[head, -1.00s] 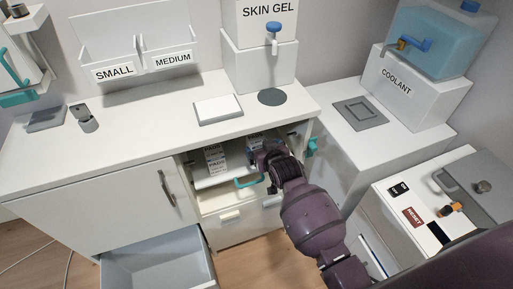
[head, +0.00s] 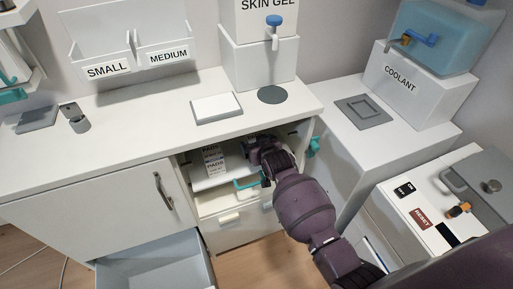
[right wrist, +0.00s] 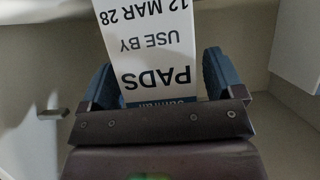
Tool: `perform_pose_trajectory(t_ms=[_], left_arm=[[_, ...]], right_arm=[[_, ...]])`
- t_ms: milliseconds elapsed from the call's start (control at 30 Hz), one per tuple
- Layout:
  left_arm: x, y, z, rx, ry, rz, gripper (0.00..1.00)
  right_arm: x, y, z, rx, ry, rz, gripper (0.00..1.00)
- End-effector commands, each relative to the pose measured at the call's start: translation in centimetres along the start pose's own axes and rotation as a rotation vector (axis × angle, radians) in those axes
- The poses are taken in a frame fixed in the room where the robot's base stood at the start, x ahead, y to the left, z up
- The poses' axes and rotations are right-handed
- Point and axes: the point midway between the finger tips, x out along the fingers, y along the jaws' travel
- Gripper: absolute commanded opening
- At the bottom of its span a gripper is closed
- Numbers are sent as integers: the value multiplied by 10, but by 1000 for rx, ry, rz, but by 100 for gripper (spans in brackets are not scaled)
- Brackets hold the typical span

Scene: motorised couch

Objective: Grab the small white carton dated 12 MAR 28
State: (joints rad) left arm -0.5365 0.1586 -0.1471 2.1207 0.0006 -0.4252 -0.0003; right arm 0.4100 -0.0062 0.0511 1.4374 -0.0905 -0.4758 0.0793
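The white carton printed "PADS, USE BY 12 MAR 28" (right wrist: 152,45) appears upside down in the right wrist view, with a blue band at its lower end in the picture. My right gripper (right wrist: 160,75) has its two blue fingers apart, one on each side of this carton; no clear grip shows. In the head view my right gripper (head: 262,148) is inside the open cabinet bay at shelf height and hides most of this carton. Another white carton (head: 214,161) with dark print stands on the shelf to its left. My left gripper is not in view.
An open grey drawer (head: 150,262) juts out at lower left. A cabinet wall is close on the right of the gripper.

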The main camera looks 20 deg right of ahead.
Motion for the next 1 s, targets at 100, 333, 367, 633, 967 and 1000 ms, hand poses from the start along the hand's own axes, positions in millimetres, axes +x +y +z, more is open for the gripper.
perform_pose_trajectory(t_ms=[100,333,367,633,967,1000], left_arm=[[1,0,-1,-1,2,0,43],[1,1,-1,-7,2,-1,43],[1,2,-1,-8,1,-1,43],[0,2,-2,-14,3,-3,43],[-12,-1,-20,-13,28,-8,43],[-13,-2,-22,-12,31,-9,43]], right_arm=[[0,0,0,0,0,0,68],[0,0,0,0,0,0,38],[0,0,0,0,0,0,38],[-4,0,-4,0,2,0,38],[-30,0,-56,0,11,-1,38],[-34,0,-64,0,11,-1,38]])
